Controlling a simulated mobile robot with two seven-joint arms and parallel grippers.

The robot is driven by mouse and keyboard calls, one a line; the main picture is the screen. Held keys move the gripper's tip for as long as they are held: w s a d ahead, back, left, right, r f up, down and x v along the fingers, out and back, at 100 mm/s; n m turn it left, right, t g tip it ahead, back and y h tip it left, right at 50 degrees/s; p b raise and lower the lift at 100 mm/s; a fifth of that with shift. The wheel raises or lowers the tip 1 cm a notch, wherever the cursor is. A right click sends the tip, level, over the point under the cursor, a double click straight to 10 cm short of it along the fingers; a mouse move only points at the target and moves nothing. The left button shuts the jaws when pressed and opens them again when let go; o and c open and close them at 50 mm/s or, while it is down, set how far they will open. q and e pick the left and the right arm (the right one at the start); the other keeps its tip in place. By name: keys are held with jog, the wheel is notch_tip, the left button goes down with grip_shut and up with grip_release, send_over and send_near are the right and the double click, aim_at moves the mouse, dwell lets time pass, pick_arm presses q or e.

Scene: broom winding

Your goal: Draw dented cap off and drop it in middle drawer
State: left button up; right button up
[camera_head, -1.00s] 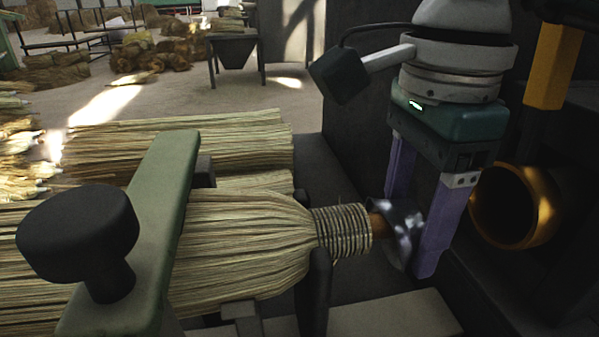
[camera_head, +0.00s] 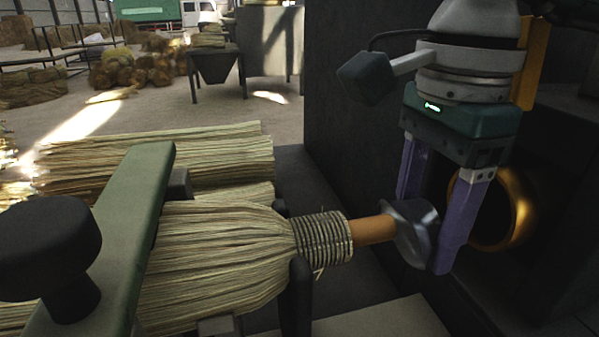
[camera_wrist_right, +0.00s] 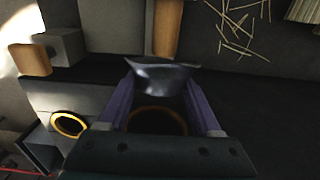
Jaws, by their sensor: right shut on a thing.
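The dented cap (camera_head: 415,230) is a shiny grey metal piece at the right end of the broom's orange-brown handle (camera_head: 372,230). My right gripper (camera_head: 426,236) is shut on the cap, with its two purple fingers on either side. A length of bare handle shows between the wire-bound neck (camera_head: 322,242) and the cap. The handle's tip meets the cap, and I cannot tell whether it is still inside. In the right wrist view the cap (camera_wrist_right: 160,76) sits between the fingertips, below the handle (camera_wrist_right: 166,28). I cannot make out a middle drawer. My left gripper is not in view.
The straw broom (camera_head: 215,255) lies under a green clamp bar (camera_head: 110,230) with a black knob (camera_head: 45,250). A dark upright post (camera_head: 298,300) stands by its neck. A brass-rimmed round opening (camera_head: 518,205) is behind my right gripper. More straw bundles (camera_head: 150,155) lie behind.

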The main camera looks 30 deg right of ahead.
jog(key=r+p, duration=0.1)
jog(key=s+r+p, duration=0.1)
jog(key=r+p, duration=0.1)
jog(key=r, duration=0.1)
jog(key=shift+s+a, duration=0.2)
jog(key=shift+s, duration=0.15)
jog(key=s+r+p, duration=0.3)
jog(key=r+p, duration=0.1)
jog(key=r, duration=0.2)
jog(key=shift+a+p, duration=0.4)
